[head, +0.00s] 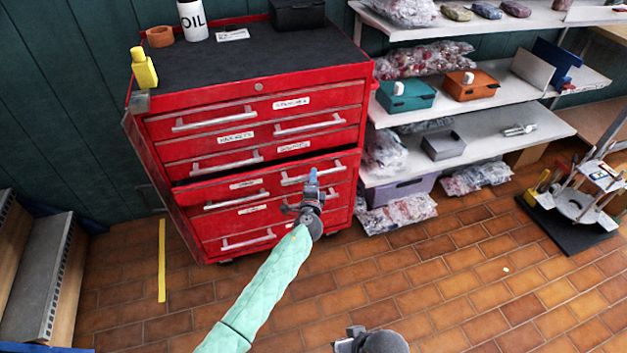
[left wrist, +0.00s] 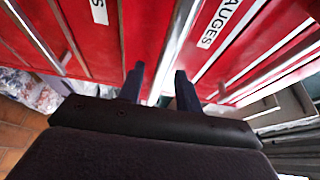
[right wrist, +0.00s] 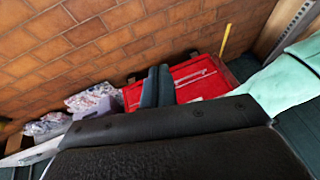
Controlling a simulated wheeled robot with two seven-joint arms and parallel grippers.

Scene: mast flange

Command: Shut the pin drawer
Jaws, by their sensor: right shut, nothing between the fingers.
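The red tool chest (head: 255,95) stands at the back left in the head view. One drawer around mid-height (head: 225,193) sticks out, with a dark gap above its front. Its labels are too small to read in the head view, so I cannot tell which drawer is the pin drawer. My left gripper (head: 313,178) is at the right part of that drawer's front. In the left wrist view its fingers (left wrist: 160,88) are apart, and a pale metal bar runs between them beside a label ending in "AUGES". My right gripper (right wrist: 157,86) is shut and empty, away from the chest.
A yellow bottle (head: 144,69), an oil can (head: 193,20) and a black box (head: 297,13) stand on the chest. Shelves (head: 480,140) with bags and bins stand to its right. A round stand on a dark mat (head: 570,232) is at far right.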

